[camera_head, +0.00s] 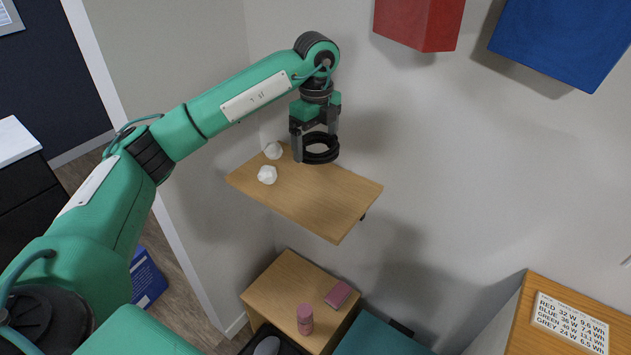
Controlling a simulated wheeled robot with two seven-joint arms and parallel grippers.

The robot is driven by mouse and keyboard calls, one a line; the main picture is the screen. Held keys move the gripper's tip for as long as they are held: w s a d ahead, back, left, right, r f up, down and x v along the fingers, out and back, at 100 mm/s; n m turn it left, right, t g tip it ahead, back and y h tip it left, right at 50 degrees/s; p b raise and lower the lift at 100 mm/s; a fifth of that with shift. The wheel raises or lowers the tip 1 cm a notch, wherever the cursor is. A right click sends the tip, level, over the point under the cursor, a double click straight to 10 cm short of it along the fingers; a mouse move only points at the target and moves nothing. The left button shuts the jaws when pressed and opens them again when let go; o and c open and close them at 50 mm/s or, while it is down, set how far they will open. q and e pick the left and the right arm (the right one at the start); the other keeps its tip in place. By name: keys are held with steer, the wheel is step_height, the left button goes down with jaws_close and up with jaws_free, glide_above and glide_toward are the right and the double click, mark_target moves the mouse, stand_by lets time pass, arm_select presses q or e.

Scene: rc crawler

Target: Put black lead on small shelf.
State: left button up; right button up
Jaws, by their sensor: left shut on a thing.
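The small wooden shelf (307,202) is fixed to the wall in the middle of the camera_head view. The black lead (321,157) is a coiled dark ring at the shelf's back edge. My left gripper (314,150) points down over the back of the shelf and is shut on the black lead. I cannot tell whether the lead touches the shelf or hangs just above it. My right gripper is not in view.
Two white crumpled lumps (267,174) lie on the shelf's left part. The shelf's front right is clear. A red box (418,24) and a blue box (560,40) are on the wall above right. Below stands a wooden cabinet (285,280) with a pink bottle (304,319).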

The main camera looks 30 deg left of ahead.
arm_select(q)
steer(key=p, duration=0.2)
glide_above(315, 194)
step_height(315, 194, down, 9)
steer(key=shift+r, duration=0.1)
step_height(315, 194, down, 3)
steer(key=shift+f, duration=0.55)
steer(key=shift+f, duration=0.15)
steer(key=o, duration=0.8)
steer(key=shift+c, duration=0.2)
